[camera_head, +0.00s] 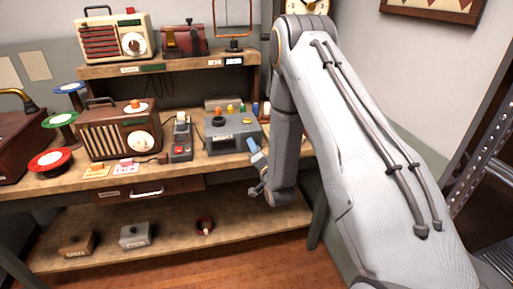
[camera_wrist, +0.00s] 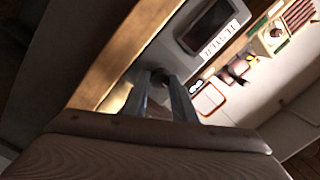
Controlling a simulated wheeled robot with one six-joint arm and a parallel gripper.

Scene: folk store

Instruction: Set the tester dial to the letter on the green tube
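The tester, a grey box (camera_head: 232,136), stands on the bench in the head view, with a dark round part (camera_head: 219,121) on top. The wrist view shows it close up, with a "TESTER" label (camera_wrist: 219,39) and a dark window (camera_wrist: 208,26). In the head view my gripper is partly hidden by the wrist, low at the bench's front edge.
A small device with a red button (camera_head: 181,151) stands left of the tester. A brown radio (camera_head: 108,142) and coloured spools (camera_head: 50,160) are further left. A shelf (camera_head: 170,66) above holds a cream radio (camera_head: 115,38). Small boxes sit on the lower shelf (camera_head: 170,228).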

